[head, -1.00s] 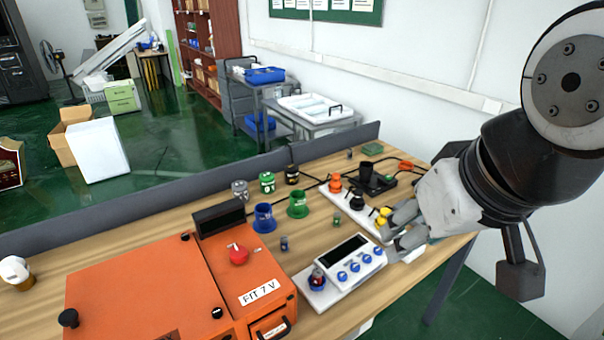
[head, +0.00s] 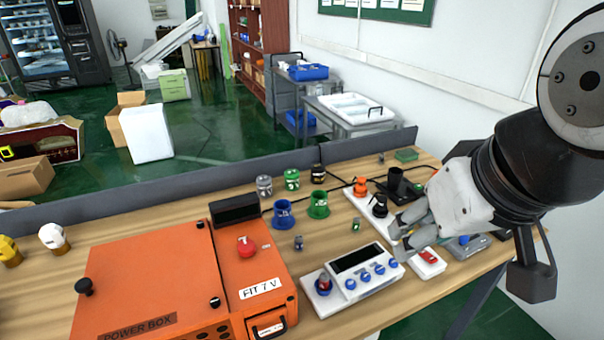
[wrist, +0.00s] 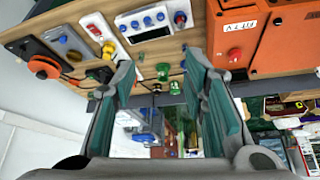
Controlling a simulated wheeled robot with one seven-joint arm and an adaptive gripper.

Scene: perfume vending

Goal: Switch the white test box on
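A white box (head: 322,296) with a dark display, several blue knobs and a red knob on a blue base stands on the table's front part. It also shows upside down in the wrist view (wrist: 136,30). A long white strip box (head: 436,266) beside it carries orange and black knobs and a red switch (head: 428,257); in the wrist view this red switch (wrist: 93,30) and a yellow knob (wrist: 107,49) show. Which one is the test box I cannot tell. My gripper (head: 400,243) is open and empty, over the strip box and right of the display box, partly covering the strip.
An orange power box (head: 150,270) with a red knob (head: 246,246) fills the table's left. Blue (head: 284,214) and green (head: 318,205) cups and small jars stand behind the display box. A grey divider (head: 150,208) runs along the far edge. A grey box lies right of the strip.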

